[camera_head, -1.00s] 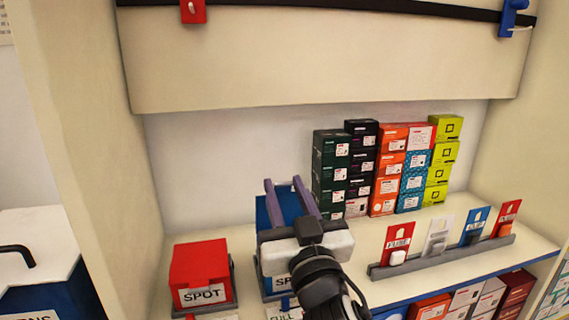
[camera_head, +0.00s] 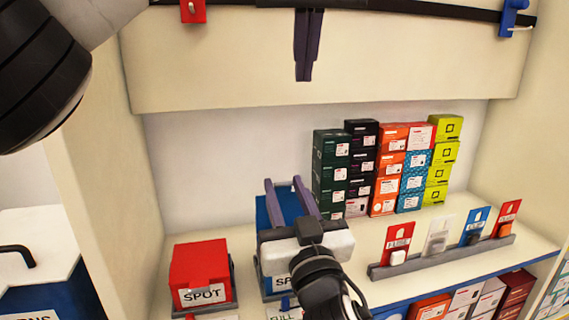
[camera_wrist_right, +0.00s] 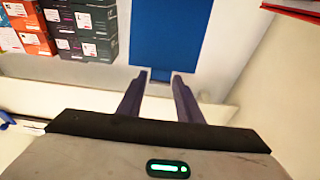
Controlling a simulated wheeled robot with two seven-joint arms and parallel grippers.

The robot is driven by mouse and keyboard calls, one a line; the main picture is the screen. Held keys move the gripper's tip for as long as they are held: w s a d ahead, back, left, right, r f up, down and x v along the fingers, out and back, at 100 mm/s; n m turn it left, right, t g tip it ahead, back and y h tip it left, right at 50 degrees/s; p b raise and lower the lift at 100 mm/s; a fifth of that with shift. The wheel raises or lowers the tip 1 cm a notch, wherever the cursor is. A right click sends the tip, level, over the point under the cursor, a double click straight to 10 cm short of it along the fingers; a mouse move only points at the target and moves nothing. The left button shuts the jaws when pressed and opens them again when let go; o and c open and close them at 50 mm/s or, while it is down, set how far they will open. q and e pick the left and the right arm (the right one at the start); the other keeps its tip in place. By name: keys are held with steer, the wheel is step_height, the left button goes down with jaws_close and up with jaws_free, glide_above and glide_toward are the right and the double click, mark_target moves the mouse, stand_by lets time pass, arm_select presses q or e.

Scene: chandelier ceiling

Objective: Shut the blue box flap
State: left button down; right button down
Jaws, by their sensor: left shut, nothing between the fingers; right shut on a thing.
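The blue box (camera_head: 266,283), labelled SPOT, stands on the shelf right of a red SPOT box. Its blue flap (camera_head: 285,206) is raised behind my right gripper (camera_head: 283,182). In the right wrist view the flap (camera_wrist_right: 168,32) is a flat blue panel, its near edge between the tips of my right gripper (camera_wrist_right: 160,75). The right gripper is shut on that edge; its body hides much of the box. My left gripper (camera_head: 303,80) is shut and empty, fingers pointing down in front of the cream upper panel, well above the box.
The red SPOT box (camera_head: 201,274) stands close on the left. Stacked coloured cartons (camera_head: 388,168) are behind to the right. A grey rack (camera_head: 440,256) with upright cards stands at the right. The cream upper panel (camera_head: 220,70) overhangs the shelf.

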arm_select(q)
step_height(320, 180, down, 4)
steer(key=s+a+n+g, duration=0.2)
glide_above(284, 184)
steer(key=shift+y, duration=0.4)
steer(key=f, duration=0.8)
steer(key=shift+w+a+f, duration=0.2)
steer(key=shift+w+f, duration=0.1)
steer(key=shift+w, duration=0.05)
steer(key=f, duration=0.2)
steer(key=shift+s+d+f, duration=0.15)
steer(key=shift+s+f, duration=0.15)
steer(key=shift+f, duration=0.1)
steer(key=shift+s+d+f, duration=0.1)
steer(key=shift+s+f, duration=0.15)
steer(key=shift+f, duration=0.4)
steer(key=shift+s+d+f, duration=0.15)
steer(key=shift+s+f, duration=0.35)
steer(key=shift+s, duration=0.05)
arm_select(e)
steer(key=c, duration=1.3)
jaws_free()
